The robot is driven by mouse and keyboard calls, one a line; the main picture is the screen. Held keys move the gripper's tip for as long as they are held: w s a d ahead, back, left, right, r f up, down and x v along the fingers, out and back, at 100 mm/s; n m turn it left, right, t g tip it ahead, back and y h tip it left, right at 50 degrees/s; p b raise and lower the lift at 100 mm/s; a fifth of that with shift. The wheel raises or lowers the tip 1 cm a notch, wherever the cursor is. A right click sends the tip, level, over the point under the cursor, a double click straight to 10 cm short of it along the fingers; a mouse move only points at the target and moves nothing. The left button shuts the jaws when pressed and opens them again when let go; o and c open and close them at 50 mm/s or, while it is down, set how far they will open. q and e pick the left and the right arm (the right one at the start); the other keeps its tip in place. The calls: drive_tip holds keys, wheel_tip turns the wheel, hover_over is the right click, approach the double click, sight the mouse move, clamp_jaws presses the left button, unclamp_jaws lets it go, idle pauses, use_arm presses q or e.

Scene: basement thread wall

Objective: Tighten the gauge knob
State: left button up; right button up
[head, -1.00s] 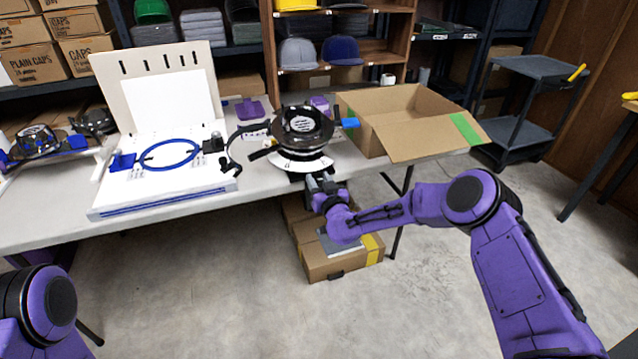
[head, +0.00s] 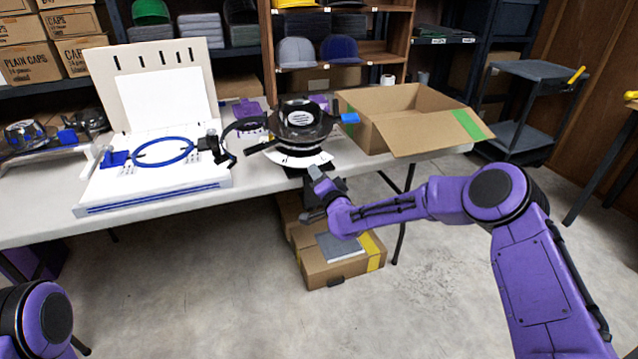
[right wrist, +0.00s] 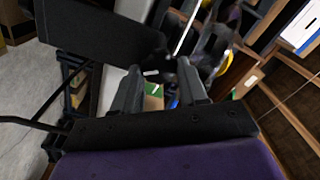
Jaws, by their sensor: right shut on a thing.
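A black round cap gauge (head: 302,121) with a white, marked curved band at its base stands at the table's front edge in the head view. My right gripper (head: 315,178) is just below and in front of it, at the table edge. In the right wrist view my right gripper (right wrist: 160,80) has its two fingers around a dark knob (right wrist: 153,73) with a small white mark, and it is shut on it. The knob is mostly hidden by the gripper in the head view. My left gripper is out of view; only part of my left arm shows at bottom left.
The grey table (head: 50,217) also holds a white board with a blue hoop (head: 165,152) at left and an open cardboard box (head: 405,112) at right. Closed cartons (head: 340,263) stand on the floor beneath. A dark cart (head: 535,75) stands at right.

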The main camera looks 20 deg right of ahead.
drive_tip(key=shift+f+m+b, duration=0.15)
drive_tip(key=shift+m+b, duration=0.75)
drive_tip(key=shift+m, duration=0.55)
drive_tip(key=shift+f+m+b, duration=0.15)
drive_tip(key=shift+m+b, duration=0.7)
drive_tip(key=shift+m, duration=0.6)
drive_tip(key=o, duration=1.1)
drive_tip(key=shift+r, duration=0.1)
drive_tip(key=shift+c, duration=0.2)
drive_tip(key=shift+s, duration=0.1)
drive_tip(key=s, duration=1)
drive_tip(key=shift+s+d+p, duration=0.15)
drive_tip(key=shift+d+p, duration=0.05)
drive_tip(key=shift+p, duration=0.15)
